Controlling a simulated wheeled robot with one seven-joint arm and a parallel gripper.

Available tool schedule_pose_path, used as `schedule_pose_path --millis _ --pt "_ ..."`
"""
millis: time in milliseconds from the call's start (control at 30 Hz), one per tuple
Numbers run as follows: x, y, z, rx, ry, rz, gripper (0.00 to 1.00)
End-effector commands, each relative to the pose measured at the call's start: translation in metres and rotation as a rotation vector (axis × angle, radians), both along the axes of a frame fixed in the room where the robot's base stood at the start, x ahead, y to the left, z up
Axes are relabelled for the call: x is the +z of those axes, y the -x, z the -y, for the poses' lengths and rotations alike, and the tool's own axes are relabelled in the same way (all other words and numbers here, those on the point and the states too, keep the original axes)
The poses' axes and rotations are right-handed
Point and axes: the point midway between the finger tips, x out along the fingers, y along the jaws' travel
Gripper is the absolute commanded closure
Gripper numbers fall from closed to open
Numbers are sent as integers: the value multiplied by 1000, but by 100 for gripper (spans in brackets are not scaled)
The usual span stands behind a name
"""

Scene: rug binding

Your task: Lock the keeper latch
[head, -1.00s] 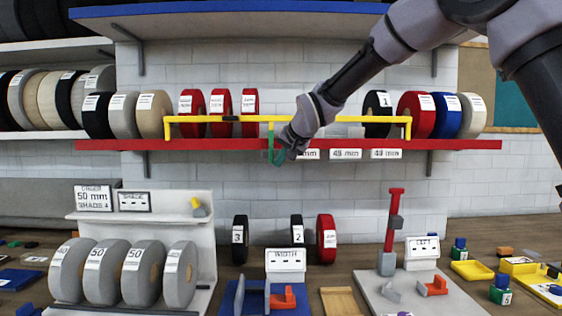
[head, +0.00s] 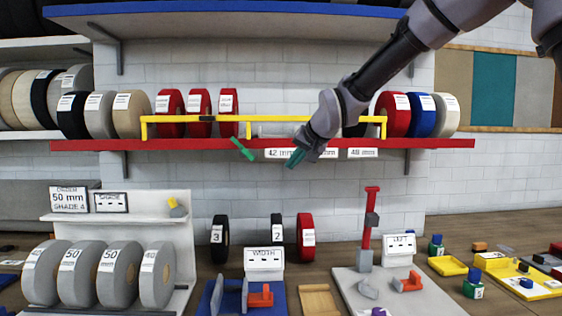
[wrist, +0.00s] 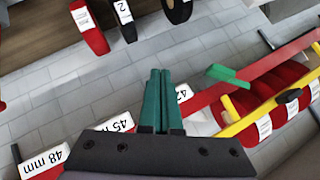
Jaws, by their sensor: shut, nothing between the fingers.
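The keeper is a yellow bar (head: 180,118) running along the front of the rolls on the red shelf (head: 100,144). A small green lever (head: 243,149), which looks like the latch, sits tilted at the shelf's front edge below the bar. It also shows in the wrist view (wrist: 228,75), to the right of my fingers. My gripper (head: 295,158) is at the shelf front, right of the lever and apart from it. Its teal fingers (wrist: 158,85) are together and empty. My wrist hides part of the bar and a black roll behind it.
Red rolls (head: 198,102) stand behind the bar at left; red, blue and cream rolls (head: 420,115) stand at its right end. White width labels (head: 362,153) line the shelf edge. A blue shelf (head: 230,10) hangs above. The counter below holds grey rolls (head: 75,272) and fixtures.

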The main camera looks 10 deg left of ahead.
Motion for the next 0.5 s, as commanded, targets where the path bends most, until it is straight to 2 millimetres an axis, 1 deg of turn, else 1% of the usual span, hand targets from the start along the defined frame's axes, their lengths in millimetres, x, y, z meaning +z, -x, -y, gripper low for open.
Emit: schedule_pose_path --millis 33,133,500 --pt "0 2 4 -2 0 -1 100" --pt "-1 5 8 0 1 -1 100" --pt "-1 6 10 0 1 -2 100"
